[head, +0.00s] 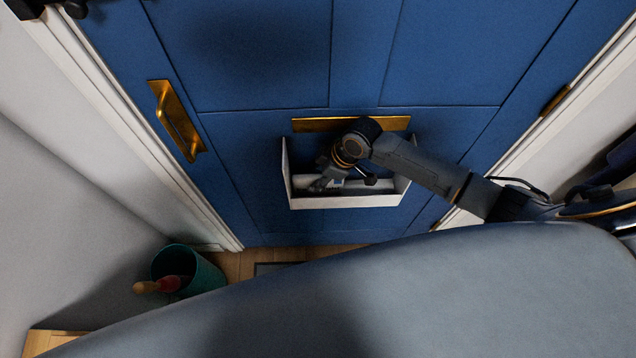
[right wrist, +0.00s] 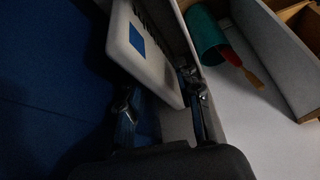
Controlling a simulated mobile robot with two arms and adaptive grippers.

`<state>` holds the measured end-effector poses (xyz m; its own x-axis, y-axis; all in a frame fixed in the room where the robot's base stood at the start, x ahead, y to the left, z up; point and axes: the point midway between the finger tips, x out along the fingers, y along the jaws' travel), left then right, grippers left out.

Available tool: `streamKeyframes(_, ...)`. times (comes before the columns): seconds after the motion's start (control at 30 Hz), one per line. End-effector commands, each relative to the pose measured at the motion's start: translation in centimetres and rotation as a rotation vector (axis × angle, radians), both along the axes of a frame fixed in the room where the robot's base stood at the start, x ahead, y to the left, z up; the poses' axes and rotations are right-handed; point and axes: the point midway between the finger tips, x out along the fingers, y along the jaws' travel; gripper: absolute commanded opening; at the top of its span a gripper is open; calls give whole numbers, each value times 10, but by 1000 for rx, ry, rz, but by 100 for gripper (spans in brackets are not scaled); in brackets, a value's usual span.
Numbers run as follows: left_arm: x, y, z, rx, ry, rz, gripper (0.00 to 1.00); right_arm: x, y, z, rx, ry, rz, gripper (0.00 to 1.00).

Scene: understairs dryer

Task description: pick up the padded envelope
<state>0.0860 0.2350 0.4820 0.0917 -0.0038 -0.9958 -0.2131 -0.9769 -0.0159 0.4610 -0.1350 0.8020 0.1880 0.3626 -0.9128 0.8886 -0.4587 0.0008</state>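The padded envelope (right wrist: 150,45) is white with a blue patch and dark stripes. In the right wrist view it stands tilted inside the white mail box (head: 348,202) on the blue door. In the head view a pale strip, probably part of it, shows low in the box, mostly behind my arm. My right gripper (head: 322,186) reaches down into the box. In the right wrist view its fingers (right wrist: 160,100) are spread, one to each side of the envelope's lower end. I see no clear grip on it. My left gripper is not in view.
A brass letter plate (head: 310,125) sits just above the box, and a brass handle (head: 177,120) is on the door's left. A teal bin (head: 205,276) with a red-and-wood tool (head: 160,285) stands on the floor at lower left. A large grey rounded surface (head: 400,300) fills the foreground.

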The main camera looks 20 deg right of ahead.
Motion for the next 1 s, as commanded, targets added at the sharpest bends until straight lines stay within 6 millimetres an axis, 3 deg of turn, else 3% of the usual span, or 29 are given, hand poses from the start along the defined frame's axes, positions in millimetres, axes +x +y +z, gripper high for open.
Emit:
streamKeyframes(0.2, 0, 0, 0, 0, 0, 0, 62, 0, 0, 0, 0, 0, 0, 34)
streamKeyframes(0.37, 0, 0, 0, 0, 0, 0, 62, 0, 0, 0, 0, 0, 0, 2)
streamKeyframes(0.4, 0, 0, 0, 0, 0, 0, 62, 0, 0, 0, 0, 0, 0, 0)
streamKeyframes(0.77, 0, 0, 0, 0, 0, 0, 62, 0, 0, 1, 0, 0, 0, 0)
streamKeyframes(1.0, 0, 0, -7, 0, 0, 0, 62, 1, 0, 19, 0, -4, 2, 0)
